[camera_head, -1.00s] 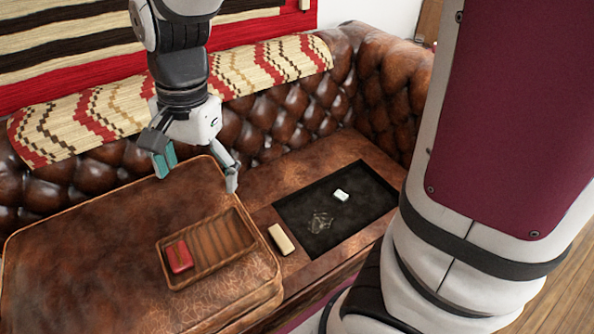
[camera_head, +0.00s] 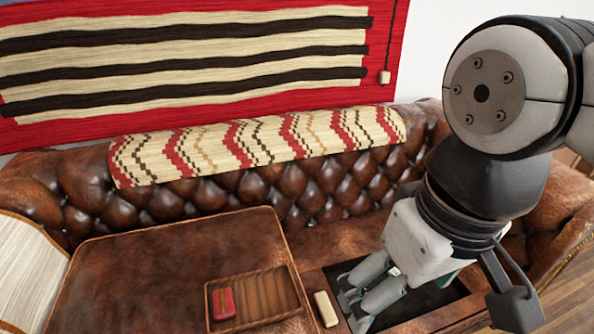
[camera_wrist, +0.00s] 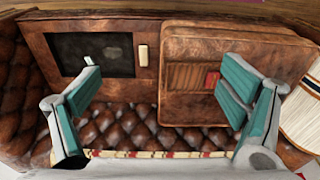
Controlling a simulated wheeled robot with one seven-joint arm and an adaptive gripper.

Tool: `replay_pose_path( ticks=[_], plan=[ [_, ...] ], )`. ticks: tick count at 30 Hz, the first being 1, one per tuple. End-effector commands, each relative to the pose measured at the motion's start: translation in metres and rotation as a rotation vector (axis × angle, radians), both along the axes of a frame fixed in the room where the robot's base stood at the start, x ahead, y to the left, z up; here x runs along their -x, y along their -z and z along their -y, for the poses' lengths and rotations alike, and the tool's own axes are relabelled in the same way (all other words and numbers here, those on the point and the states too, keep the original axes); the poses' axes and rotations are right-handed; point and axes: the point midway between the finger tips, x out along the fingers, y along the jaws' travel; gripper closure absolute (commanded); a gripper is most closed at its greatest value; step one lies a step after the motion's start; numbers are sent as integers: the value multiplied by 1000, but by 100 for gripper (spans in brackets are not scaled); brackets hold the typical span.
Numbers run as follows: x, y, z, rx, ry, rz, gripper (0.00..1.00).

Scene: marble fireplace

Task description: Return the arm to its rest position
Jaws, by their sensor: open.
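My gripper (camera_head: 440,308) is at the right of the head view, pointing down over the dark panel set in the seat. Its fingers are spread apart with nothing between them. In the wrist view my gripper (camera_wrist: 160,88) also shows open and empty, its teal pads wide apart, with the sofa below. My arm comes in from the right and covers part of the dark panel (camera_head: 445,298).
A slatted wooden tray (camera_head: 272,292) holding a red block (camera_head: 223,303) lies on the brown leather cushion (camera_head: 170,262). A cream block (camera_head: 326,309) lies beside the cushion. The tufted backrest (camera_head: 290,190) stands behind, under a patterned runner (camera_head: 255,147). A cream cushion (camera_head: 25,270) is at left.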

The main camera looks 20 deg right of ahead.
Motion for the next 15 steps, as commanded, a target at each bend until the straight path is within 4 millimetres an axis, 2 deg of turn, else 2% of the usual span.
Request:
replay_pose_path(
  ticks=[14,15],
  plan=[
    [-1,0,0,-1,2,1,10],
    [0,-7,0,-1,2,6,10]
  ],
)
